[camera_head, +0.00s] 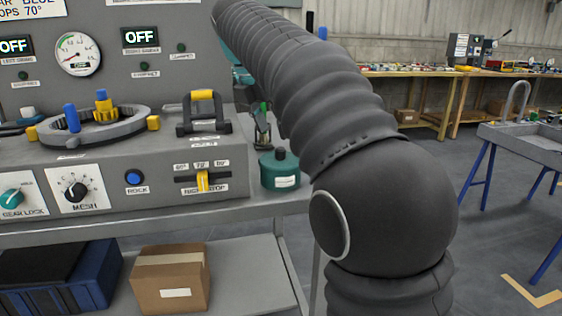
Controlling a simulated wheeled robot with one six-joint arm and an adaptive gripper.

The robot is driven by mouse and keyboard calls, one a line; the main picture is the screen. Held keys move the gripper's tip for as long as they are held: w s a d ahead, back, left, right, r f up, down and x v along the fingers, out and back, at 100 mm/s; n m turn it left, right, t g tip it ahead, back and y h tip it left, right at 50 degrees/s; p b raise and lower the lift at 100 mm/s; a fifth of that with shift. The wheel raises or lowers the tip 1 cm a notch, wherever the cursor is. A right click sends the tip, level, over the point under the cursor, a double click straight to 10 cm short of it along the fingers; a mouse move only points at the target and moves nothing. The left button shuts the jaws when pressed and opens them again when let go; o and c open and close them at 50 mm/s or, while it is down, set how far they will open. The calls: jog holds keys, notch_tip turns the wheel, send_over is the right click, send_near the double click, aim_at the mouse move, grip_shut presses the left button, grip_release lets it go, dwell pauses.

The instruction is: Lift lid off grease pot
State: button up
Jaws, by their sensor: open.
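The grease pot (280,176) is a small teal-green pot with a white label, standing upright on the right end of the grey bench top. Its lid (280,156), of the same green with a darker knob on top, sits on the pot. My gripper (262,143) shows small and dark, pointing down just left of the lid in the picture and seemingly behind it. It is open, apart from the knob as far as I can tell. My dark ribbed arm hides part of the wrist and the space right of the pot.
The console (120,170) left of the pot carries a black handle with yellow grip (203,112), a ring with pegs (95,126) and a yellow slider (202,181). A cardboard box (170,280) lies on the lower shelf.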

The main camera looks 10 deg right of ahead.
aim_at(280, 148)
jog(key=shift+w+x, duration=0.1)
jog(key=shift+x, duration=1.5)
jog(key=shift+w+x, duration=0.15)
jog(key=shift+x, duration=1.45)
jog(key=shift+r, duration=0.15)
grip_shut()
